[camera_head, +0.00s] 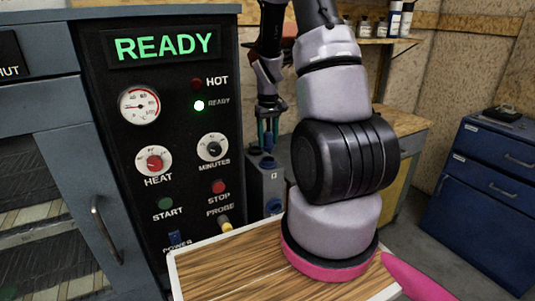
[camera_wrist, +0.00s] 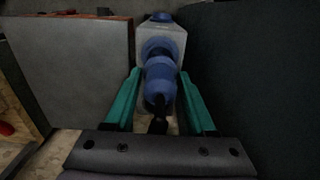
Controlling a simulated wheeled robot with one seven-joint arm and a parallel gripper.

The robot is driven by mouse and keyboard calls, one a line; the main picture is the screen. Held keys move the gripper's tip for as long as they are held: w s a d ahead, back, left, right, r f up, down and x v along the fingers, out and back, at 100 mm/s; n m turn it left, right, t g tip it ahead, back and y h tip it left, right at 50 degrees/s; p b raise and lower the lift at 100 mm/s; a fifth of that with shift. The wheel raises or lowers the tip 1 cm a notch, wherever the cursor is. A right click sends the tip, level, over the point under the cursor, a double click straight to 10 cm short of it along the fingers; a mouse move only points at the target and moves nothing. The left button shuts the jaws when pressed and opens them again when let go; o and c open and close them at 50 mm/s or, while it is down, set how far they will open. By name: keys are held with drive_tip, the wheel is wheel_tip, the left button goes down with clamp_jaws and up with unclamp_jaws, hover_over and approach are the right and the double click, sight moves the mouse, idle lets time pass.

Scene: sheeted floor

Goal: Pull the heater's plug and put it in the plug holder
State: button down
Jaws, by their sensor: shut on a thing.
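My gripper (camera_head: 268,138) points down beside the black panel, and its green fingers also show in the wrist view (camera_wrist: 160,84). They are shut on the blue plug (camera_wrist: 160,76), one finger on each side, with a dark cable at its near end. The plug's far end meets a blue collar on the grey socket box (camera_wrist: 172,36); how deep it sits cannot be told. In the head view the grey socket box (camera_head: 265,186) stands right of the panel, with blue fittings on it. I cannot identify the plug holder.
The black control panel (camera_head: 180,130) shows a green READY and a lit green lamp. A wood-topped surface (camera_head: 225,268) lies in front, under my arm. A blue drawer cabinet (camera_head: 480,195) stands at right. In the wrist view a grey slab (camera_wrist: 70,70) is close on the left.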

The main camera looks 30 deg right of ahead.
sight(268, 132)
drive_tip(key=shift+r, duration=1.9)
